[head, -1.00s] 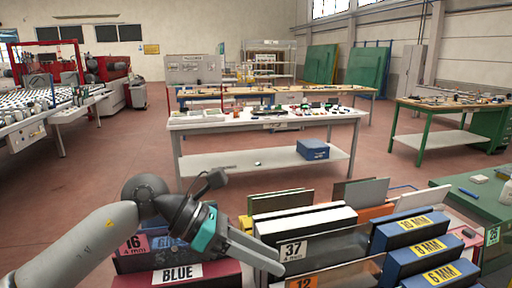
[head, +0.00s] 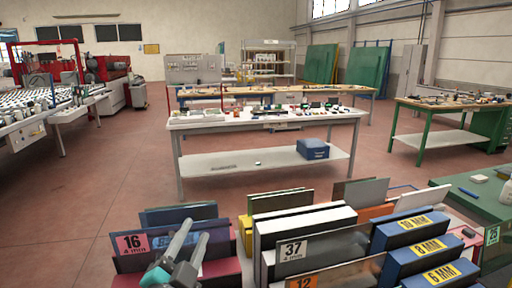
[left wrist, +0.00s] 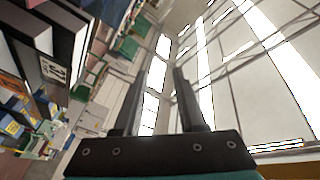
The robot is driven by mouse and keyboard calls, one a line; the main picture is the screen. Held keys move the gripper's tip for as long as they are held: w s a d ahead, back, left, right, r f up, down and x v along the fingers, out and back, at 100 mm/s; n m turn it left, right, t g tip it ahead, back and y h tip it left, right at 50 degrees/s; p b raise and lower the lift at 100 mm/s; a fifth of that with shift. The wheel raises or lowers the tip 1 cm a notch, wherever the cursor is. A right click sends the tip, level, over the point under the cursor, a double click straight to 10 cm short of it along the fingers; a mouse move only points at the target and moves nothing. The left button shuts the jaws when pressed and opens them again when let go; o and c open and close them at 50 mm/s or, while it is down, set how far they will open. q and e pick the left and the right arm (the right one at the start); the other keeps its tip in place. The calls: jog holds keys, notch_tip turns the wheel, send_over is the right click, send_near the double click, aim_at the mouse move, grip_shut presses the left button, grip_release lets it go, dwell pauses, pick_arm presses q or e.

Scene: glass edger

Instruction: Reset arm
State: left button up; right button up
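My left gripper (head: 198,230) is at the bottom of the head view, left of centre, in front of the glass sample rack. Its two grey fingers point upward with a gap between them. In the left wrist view the dark fingers (left wrist: 162,72) stand apart with nothing between them, and the ceiling and wall show behind. Most of my left arm is out of the head view. My right gripper does not show.
The rack holds upright panels and blocks, including a pink-labelled 16 panel (head: 150,240), a 37 panel (head: 322,250) and blue blocks (head: 410,232). A green table (head: 470,190) stands at right. A white workbench (head: 265,120) stands beyond open floor (head: 100,190).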

pick_arm(q)
jog(key=s+a+f+n+g+y, duration=0.1)
jog(key=s+a+f+n+g, duration=0.1)
jog(key=f, duration=0.3)
jog(key=s+a+f+n+g+y, duration=0.1)
jog(key=s+a+f+n+g, duration=0.15)
jog(key=f, duration=0.25)
jog(key=s+f+n+g, duration=0.2)
jog(key=s+f+g, duration=0.4)
jog(key=s, duration=0.4)
jog(key=s+f+n+g, duration=0.3)
jog(key=s+f+g, duration=0.3)
jog(key=s, duration=0.4)
notch_tip(320, 180, down, 26)
jog(key=s+b, duration=0.2)
jog(key=b, duration=0.1)
jog(key=s+a+f+g+b, duration=0.1)
jog(key=s+a+f+b, duration=0.1)
jog(key=s+f, duration=1.3)
jog(key=shift+s+a+f+m, duration=0.25)
jog(key=shift+s+f+m, duration=0.2)
jog(key=shift+f, duration=0.35)
